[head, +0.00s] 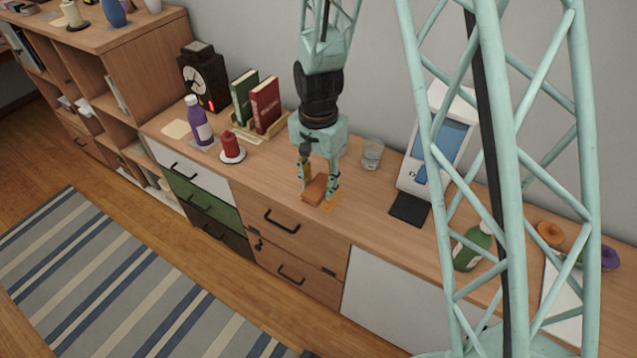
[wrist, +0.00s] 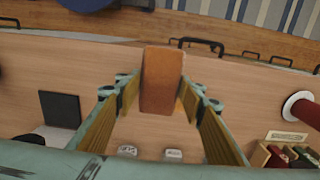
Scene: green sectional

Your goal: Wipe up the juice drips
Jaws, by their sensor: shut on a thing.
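My gripper (head: 316,190) is low over the wooden cabinet top, with an orange-brown block, perhaps a sponge (head: 314,187), between its fingers. In the wrist view the sponge (wrist: 161,80) stands between the two yellowish finger pads of my gripper (wrist: 160,92). A small orange patch (head: 328,206) shows beside the sponge near the front edge. I cannot tell whether it is juice. No other drips are clear; the area under the sponge is hidden.
A clear glass (head: 372,154) stands behind my gripper to the right. A red candle (head: 230,146) and purple bottle (head: 198,122) stand left. A white device with a dark pad (head: 409,209) stands right. The front edge is close.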

